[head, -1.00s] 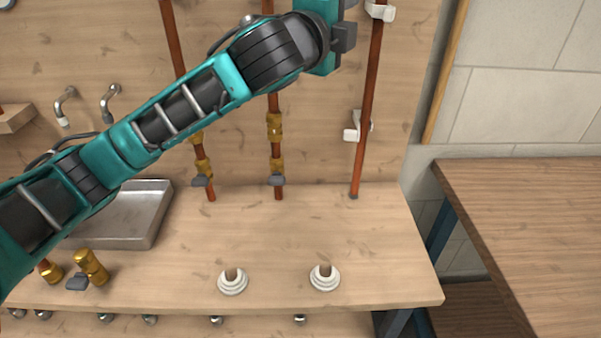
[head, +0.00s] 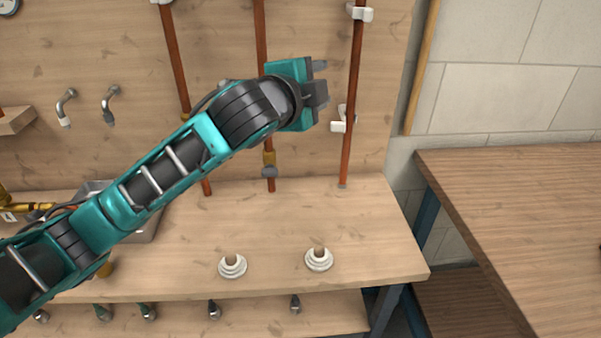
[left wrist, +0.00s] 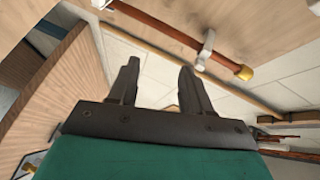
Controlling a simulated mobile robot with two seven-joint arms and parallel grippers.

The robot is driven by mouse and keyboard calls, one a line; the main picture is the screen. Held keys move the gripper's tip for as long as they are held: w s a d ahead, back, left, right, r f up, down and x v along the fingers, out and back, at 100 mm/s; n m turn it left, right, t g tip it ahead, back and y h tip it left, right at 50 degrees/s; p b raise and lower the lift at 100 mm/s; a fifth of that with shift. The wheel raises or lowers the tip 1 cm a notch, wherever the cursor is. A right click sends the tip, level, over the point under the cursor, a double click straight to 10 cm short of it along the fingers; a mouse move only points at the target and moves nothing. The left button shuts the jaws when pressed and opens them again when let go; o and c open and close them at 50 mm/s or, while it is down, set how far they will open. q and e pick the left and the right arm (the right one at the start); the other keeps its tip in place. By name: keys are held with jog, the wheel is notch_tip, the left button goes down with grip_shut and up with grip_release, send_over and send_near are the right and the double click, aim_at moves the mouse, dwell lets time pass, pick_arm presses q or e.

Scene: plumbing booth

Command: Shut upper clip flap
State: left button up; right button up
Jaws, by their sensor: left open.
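The right copper pipe (head: 352,95) runs upright on the wooden back board. Its upper white clip (head: 360,13) is near the top edge of the head view; its flap's position is too small to tell. My left gripper (head: 322,80) is open and empty, just left of this pipe, below the upper clip and a little above the lower one. In the left wrist view, its two fingers (left wrist: 155,82) are apart with nothing between them, and a white clip (left wrist: 206,48) shows on a copper pipe beyond.
Two more copper pipes (head: 262,40) with brass valves stand left of the gripper, partly behind my left arm. Two white round fittings (head: 319,260) stand on the bench (head: 375,225). A brown table (head: 510,190) is at the right. The bench's right part is clear.

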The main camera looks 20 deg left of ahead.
pick_arm(q)
jog(key=s+f+n+g, duration=0.3)
jog(key=s+f+n, duration=0.2)
jog(key=f, duration=0.8)
jog(key=shift+s+a+g+y, duration=0.25)
jog(key=shift+s+g+y, duration=0.15)
jog(key=shift+s, duration=0.65)
pick_arm(e)
jog(key=shift+s, duration=0.1)
pick_arm(q)
jog(key=shift+c, duration=0.6)
